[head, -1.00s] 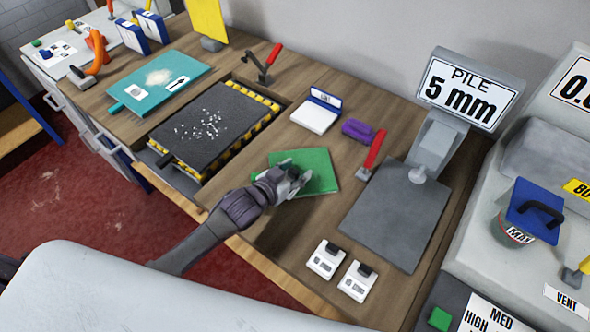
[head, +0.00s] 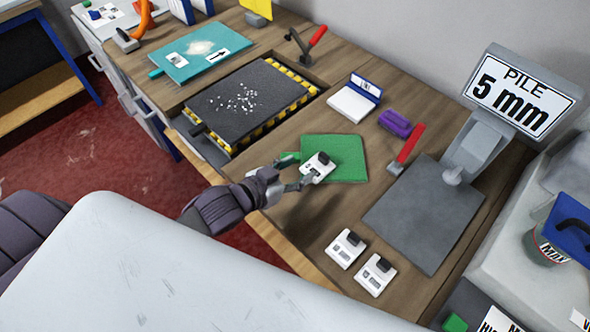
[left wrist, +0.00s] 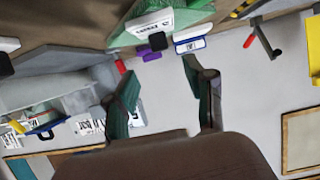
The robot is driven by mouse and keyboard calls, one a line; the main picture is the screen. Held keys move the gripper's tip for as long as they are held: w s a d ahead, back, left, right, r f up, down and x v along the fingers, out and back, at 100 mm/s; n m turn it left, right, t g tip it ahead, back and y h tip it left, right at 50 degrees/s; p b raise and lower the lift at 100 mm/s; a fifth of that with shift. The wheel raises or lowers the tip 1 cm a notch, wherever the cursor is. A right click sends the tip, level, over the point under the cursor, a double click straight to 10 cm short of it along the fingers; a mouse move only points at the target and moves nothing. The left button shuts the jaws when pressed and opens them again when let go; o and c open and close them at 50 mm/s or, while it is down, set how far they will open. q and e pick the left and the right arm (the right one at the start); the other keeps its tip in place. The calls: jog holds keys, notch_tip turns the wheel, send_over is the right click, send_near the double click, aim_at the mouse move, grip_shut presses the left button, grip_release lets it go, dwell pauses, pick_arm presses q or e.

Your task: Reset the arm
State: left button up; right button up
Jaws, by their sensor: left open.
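My left gripper (head: 292,172) is open and empty at the near left side of the green mat (head: 347,160). A small white block with a black knob (head: 318,168) sits on the mat just beyond the fingertips. I cannot tell whether a finger still touches it. In the left wrist view the open fingers (left wrist: 160,74) show with nothing between them. The white block (left wrist: 152,24) and green mat (left wrist: 190,14) lie ahead of them. My right gripper is in neither view.
Two similar white blocks (head: 345,249) (head: 375,274) stand near the front edge. A grey plate (head: 415,228) with a "PILE 5 mm" sign (head: 520,95), a red-handled tool (head: 408,150), a purple piece (head: 394,123) and a dark striped-edge tray (head: 215,100) surround the mat.

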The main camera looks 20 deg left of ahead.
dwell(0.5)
pick_arm(q)
jog(key=s+f+g+y, duration=0.1)
jog(key=s, duration=0.1)
jog(key=s+a+f+n+g+y, duration=0.1)
jog(key=s, duration=0.1)
jog(key=s+a+f+g+y, duration=0.1)
jog(key=s, duration=0.1)
jog(key=shift+s+a+f+n+g, duration=0.1)
jog(key=shift+s+f+n+g, duration=0.05)
jog(key=shift+s+n+g, duration=0.2)
jog(key=s+a+f+g+y, duration=0.2)
jog(key=s+g, duration=0.3)
jog(key=s, duration=0.6)
notch_tip(320, 180, down, 26)
jog(key=g, duration=0.2)
jog(key=s+a+f+b, duration=0.1)
jog(key=s+a+f, duration=0.1)
jog(key=s+f, duration=1.5)
jog(key=shift+s+a+g, duration=0.25)
jog(key=shift+a+g, duration=0.1)
jog(key=shift+a, duration=0.05)
jog(key=shift+f, duration=0.1)
